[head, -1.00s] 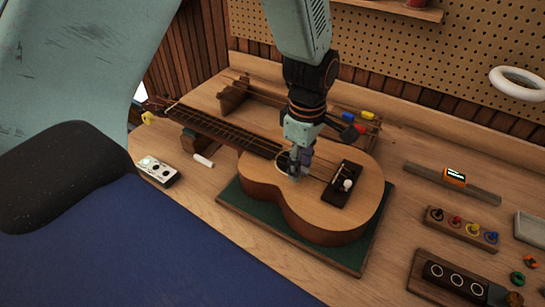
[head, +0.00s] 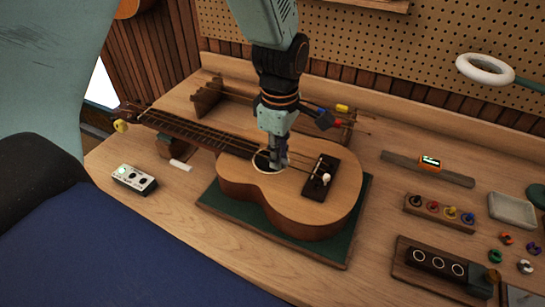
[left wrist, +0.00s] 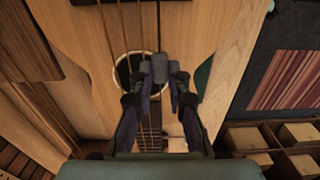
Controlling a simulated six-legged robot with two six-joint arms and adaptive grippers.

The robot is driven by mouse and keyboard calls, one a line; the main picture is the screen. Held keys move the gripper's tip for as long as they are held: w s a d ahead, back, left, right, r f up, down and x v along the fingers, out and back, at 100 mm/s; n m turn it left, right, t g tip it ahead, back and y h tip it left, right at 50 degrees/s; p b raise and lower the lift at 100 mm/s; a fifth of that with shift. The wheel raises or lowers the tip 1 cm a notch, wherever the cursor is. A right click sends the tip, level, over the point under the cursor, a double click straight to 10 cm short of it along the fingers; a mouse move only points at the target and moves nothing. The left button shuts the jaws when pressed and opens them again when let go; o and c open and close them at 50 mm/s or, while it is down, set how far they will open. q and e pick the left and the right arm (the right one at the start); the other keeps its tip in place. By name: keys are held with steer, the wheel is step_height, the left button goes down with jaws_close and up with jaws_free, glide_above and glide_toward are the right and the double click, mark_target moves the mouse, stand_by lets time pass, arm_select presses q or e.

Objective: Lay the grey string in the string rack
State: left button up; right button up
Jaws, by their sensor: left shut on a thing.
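My left gripper (head: 278,163) reaches down from the top over the sound hole of the ukulele (head: 290,200). In the left wrist view, its fingertips (left wrist: 160,80) are closed on a small grey piece (left wrist: 159,66), which looks like part of the grey string; the rest of the string cannot be told from the ukulele's strings. The string rack (head: 207,97) is the wooden rack behind the ukulele, its left end post showing clearly. Strings with yellow, blue and red ends lie across it, partly hidden by my arm. My right gripper is not in view.
The ukulele lies on a green mat (head: 330,250), its neck on a rest. A white pedal box (head: 134,179) stands left. On the right are an orange tuner (head: 430,163), a peg block (head: 440,213) and a dark holder (head: 440,265). A white ring (head: 485,68) hangs above the bench.

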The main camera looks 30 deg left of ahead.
arm_select(q)
step_height(320, 180, up, 8)
steer(key=shift+s+r, duration=0.1)
steer(key=shift+r, duration=0.05)
step_height(320, 180, up, 5)
steer(key=p, duration=0.6)
stand_by(0.4)
